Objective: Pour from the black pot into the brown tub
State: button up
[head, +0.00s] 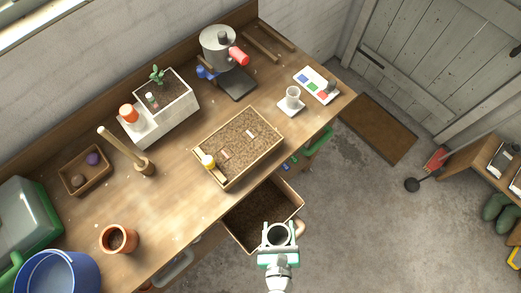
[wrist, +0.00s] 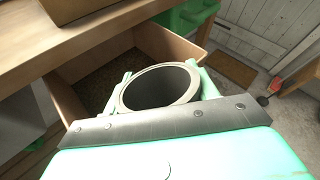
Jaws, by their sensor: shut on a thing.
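My gripper (head: 278,250) is shut on a round pot (head: 277,235), with its green fingers on either side of the pot. The pot has a pale grey rim and a dark inside; it also shows in the wrist view (wrist: 158,88). Its mouth faces mostly up, and I cannot make out any contents. A brown open-topped tub (head: 232,237), like a pulled-out drawer, sits below the bench's front edge with dark, soil-like stuff on its floor. The pot is at the tub's near right side in the head view. The wrist view shows the tub (wrist: 75,92) behind the pot.
The bench holds a shallow wooden soil tray (head: 274,153), a white planter (head: 178,108), a terracotta pot (head: 118,239), a blue bucket (head: 60,275) and a white cup (head: 292,95). Green handles stick out of the bench front. The concrete floor right of my gripper is clear.

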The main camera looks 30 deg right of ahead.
jog(key=shift+s+f+b, duration=0.3)
jog(key=shift+f+b, duration=0.45)
jog(key=shift+f, duration=0.1)
jog(key=shift+r, duration=0.35)
jog(key=shift+t, duration=0.3)
notch_tip(320, 180, up, 6)
jog(key=p, duration=0.5)
jog(key=shift+p, duration=0.4)
jog(key=shift+f, duration=0.25)
jog(key=shift+w, duration=0.15)
